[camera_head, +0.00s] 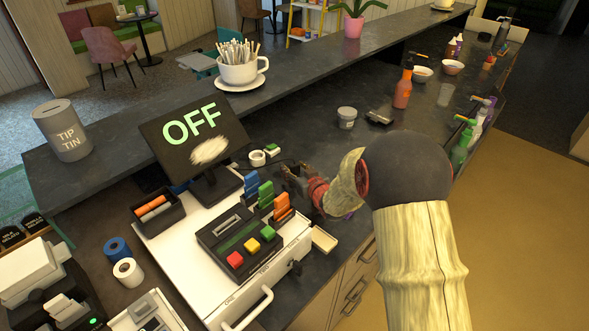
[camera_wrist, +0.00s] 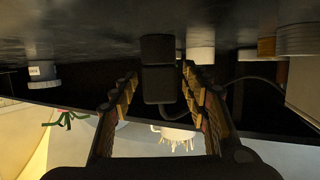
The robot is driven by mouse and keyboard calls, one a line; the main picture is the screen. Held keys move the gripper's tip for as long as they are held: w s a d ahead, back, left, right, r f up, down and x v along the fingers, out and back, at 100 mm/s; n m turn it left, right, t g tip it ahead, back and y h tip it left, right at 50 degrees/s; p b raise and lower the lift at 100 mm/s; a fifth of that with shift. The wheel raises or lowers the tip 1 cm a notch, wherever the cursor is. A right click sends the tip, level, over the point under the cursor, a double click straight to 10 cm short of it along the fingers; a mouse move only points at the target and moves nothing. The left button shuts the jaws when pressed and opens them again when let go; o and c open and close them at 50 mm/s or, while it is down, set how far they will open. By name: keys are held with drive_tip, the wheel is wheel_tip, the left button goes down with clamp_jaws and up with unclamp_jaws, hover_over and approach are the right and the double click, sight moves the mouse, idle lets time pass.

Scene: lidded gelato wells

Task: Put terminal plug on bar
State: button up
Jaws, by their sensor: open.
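My gripper (camera_head: 292,174) is open, low over the dark counter to the right of the terminal screen. In the wrist view, which is upside down, a black block (camera_wrist: 157,88) that looks like the terminal plug stands between the open fingers (camera_wrist: 160,76). A thin dark cable (camera_wrist: 240,79) runs near it. I cannot tell whether the fingers touch the block. In the head view I cannot make out the plug clearly by the gripper. The terminal (camera_head: 190,135) shows "OFF". The bar (camera_head: 310,82) is the long raised dark ledge behind the counter.
A cup of stirrers (camera_head: 240,70) and a tip tin (camera_head: 62,130) stand on the bar, with bare ledge right of the cup. A white roll (camera_head: 257,158), colored card holders (camera_head: 266,196) and a grey tub (camera_head: 346,117) are near my gripper. An orange bottle (camera_head: 403,86) stands farther right.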

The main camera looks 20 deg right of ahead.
drive_tip(key=shift+r, duration=0.1)
drive_tip(key=shift+s+r, duration=0.1)
drive_tip(key=shift+r, duration=0.05)
drive_tip(key=p+v, duration=0.2)
drive_tip(key=v, duration=0.9)
drive_tip(key=shift+s+r, duration=0.15)
drive_tip(key=shift+s, duration=0.15)
drive_tip(key=s+a+r+g+h, duration=0.2)
drive_tip(key=s+a+r+g, duration=0.25)
drive_tip(key=s+r, duration=0.55)
drive_tip(key=s+a+r+g, duration=0.1)
drive_tip(key=s+a, duration=0.2)
drive_tip(key=s, duration=0.3)
drive_tip(key=s+a+r+g+y, duration=0.1)
drive_tip(key=s+a+r+g, duration=0.1)
drive_tip(key=s, duration=0.4)
drive_tip(key=s+a+r+g+y, duration=0.1)
drive_tip(key=s+a, duration=0.3)
drive_tip(key=s, duration=0.2)
drive_tip(key=shift+s+a+r, duration=0.3)
drive_tip(key=shift+s+r, duration=0.05)
drive_tip(key=shift+s, duration=0.05)
drive_tip(key=shift+g, duration=0.25)
